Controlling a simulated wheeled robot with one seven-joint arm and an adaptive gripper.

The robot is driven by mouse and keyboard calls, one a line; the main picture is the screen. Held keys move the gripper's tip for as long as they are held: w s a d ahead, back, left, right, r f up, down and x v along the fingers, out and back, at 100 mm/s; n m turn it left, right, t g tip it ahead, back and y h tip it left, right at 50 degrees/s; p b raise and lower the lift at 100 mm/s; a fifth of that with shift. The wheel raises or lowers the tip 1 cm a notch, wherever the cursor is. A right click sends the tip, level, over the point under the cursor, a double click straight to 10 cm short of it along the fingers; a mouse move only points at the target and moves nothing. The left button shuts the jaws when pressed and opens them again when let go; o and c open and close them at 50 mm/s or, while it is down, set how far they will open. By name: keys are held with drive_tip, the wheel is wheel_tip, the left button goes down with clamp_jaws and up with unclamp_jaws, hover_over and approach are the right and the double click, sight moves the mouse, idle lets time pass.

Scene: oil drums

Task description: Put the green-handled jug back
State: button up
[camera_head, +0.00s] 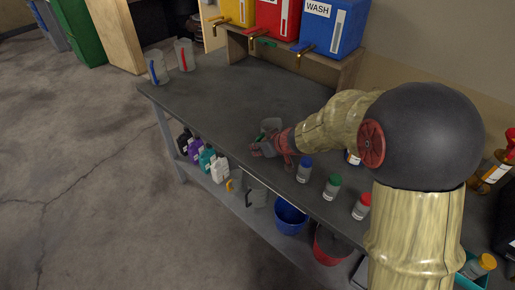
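The green-handled jug (271,125) is a small grey, clear-looking vessel on or just above the dark bench, near its middle. Part of its green handle (260,137) shows at its left. My gripper (266,149) is right at the jug's near side, with its red and grey parts overlapping the jug in the picture. The fingertips are small and partly hidden, so I cannot tell whether they grip the handle. A blue-handled jug (158,70) and a red-handled jug (184,55) stand upright at the bench's far left end.
Yellow (238,10), red (278,18) and blue (333,27) containers with taps stand on a raised wooden shelf (300,62) at the back. Blue-, green- and red-capped bottles (332,188) line the front edge, right of my gripper. The bench's left half (210,95) is clear.

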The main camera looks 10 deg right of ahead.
drive_tip(key=o, duration=0.5)
drive_tip(key=shift+c, duration=0.2)
drive_tip(key=shift+r, duration=0.2)
drive_tip(key=p+v, duration=0.3)
drive_tip(key=v, duration=0.9)
drive_tip(key=s+a+r+g, duration=0.1)
drive_tip(key=s+a+r, duration=0.25)
drive_tip(key=s, duration=0.35)
drive_tip(key=s+a+r+g, duration=0.1)
drive_tip(key=s+a+r, duration=0.1)
drive_tip(key=s+r, duration=0.4)
drive_tip(key=s+d+m+h, duration=0.2)
drive_tip(key=s+d, duration=0.1)
drive_tip(key=s, duration=0.4)
drive_tip(key=s+d+m+h, duration=0.2)
drive_tip(key=s+d+m, duration=0.1)
drive_tip(key=s, duration=0.4)
drive_tip(key=shift+r, duration=0.3)
drive_tip(key=shift+s, duration=0.1)
